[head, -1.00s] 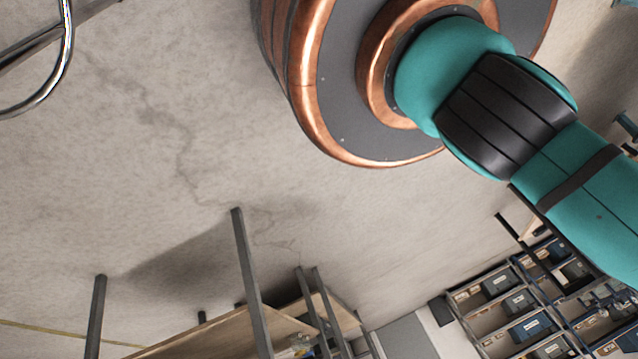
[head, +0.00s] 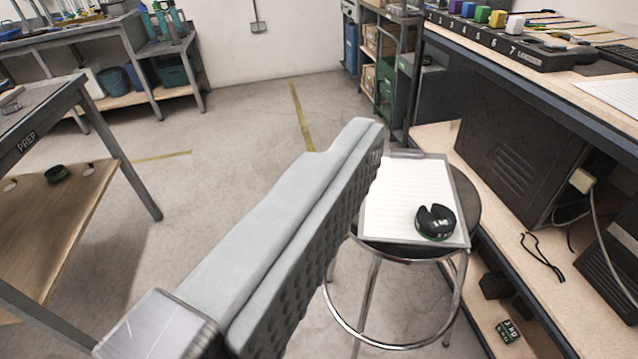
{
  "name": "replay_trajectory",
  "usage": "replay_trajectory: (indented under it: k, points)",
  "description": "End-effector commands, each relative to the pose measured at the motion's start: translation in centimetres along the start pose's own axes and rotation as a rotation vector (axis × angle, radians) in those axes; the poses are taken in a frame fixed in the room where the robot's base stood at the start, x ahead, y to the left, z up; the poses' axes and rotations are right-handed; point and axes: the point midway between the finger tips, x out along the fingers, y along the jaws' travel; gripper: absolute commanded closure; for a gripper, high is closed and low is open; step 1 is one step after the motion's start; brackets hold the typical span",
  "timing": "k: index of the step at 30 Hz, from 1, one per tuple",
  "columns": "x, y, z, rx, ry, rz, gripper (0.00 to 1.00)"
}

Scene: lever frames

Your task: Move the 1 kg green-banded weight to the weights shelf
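A black slotted disc weight with a green band (head: 436,222) lies on a white sheet on a clipboard (head: 400,190), on a round stool. Its marking is too small to read surely. A second dark disc with a green edge (head: 57,173) lies on the wooden lower shelf (head: 60,215) of the PREP table at left. I cannot tell which shelf is the weights shelf. One pale grey finger of my gripper (head: 365,140) spans the middle of the view, its dark textured pad facing right towards the stool. Its tip appears left of the clipboard's weight. The other finger is not visible.
The stool (head: 365,300) has chrome legs and a ring. A workbench (head: 530,85) at right bears coloured blocks on a numbered rack; its lower shelf (head: 430,140) holds black cases and a small green-marked block (head: 508,331). Open floor (head: 230,150) lies between the PREP table and stool.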

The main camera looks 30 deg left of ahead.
Motion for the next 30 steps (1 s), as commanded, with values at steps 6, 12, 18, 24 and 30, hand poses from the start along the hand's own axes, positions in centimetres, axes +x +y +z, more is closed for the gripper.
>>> replay_trajectory:
  k: [6,12,18,24,30]
  points:
    - [0.6,0.4,-0.8,-0.064,0.034,0.015,0.04]
    - [5.7,1.9,-1.1,-0.137,0.052,0.053,0.04]
    - [11.4,3.1,-0.5,-0.22,0.06,0.035,0.04]
    - [16.9,3.8,1.7,-0.287,0.032,-0.038,0.04]
    - [21.9,4.4,5.7,-0.331,-0.042,-0.155,0.04]
